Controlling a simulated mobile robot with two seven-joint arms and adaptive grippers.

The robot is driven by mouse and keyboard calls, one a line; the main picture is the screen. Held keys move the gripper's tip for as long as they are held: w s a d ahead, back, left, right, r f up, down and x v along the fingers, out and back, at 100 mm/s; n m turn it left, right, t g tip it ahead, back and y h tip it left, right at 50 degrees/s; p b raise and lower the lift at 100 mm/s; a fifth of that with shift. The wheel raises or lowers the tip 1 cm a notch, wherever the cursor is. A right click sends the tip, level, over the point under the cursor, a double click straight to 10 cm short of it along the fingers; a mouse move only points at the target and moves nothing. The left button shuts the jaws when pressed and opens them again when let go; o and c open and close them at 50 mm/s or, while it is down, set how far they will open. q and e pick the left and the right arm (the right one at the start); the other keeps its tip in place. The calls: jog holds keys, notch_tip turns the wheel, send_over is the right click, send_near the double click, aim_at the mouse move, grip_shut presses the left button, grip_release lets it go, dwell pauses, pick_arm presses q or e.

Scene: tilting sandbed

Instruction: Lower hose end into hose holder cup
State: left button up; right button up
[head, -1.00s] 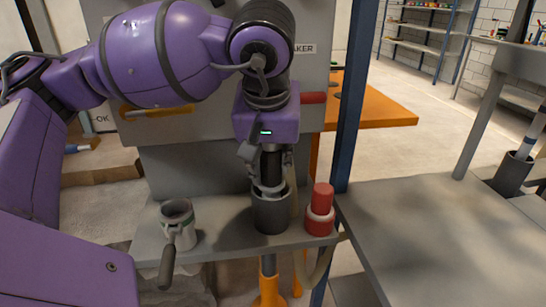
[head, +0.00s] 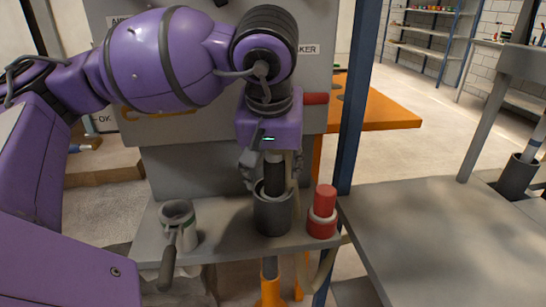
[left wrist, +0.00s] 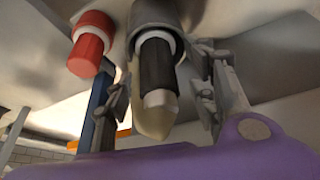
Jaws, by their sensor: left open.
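The hose end (head: 274,174), a black sleeve, stands upright in the dark grey hose holder cup (head: 272,215) on the grey shelf. In the left wrist view the black hose end (left wrist: 157,65) has a pale ring at the cup (left wrist: 188,14) and a light grey tip towards me. My left gripper (head: 270,182) is above the cup with its fingers either side of the hose end. In the left wrist view the fingers (left wrist: 158,100) are spread, with gaps to the sleeve. The inside of the cup is mostly hidden. My right gripper is not in view.
A red cylinder (head: 323,212) with a pale ring stands just right of the cup. A grey pitcher-like cup (head: 178,228) with a handle stands at the shelf's left. A blue post (head: 350,110) rises behind right. The grey table (head: 440,225) at right is clear.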

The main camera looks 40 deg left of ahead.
pick_arm(q)
jog(key=v, duration=1.2)
jog(key=shift+w+a, duration=0.1)
dwell(0.4)
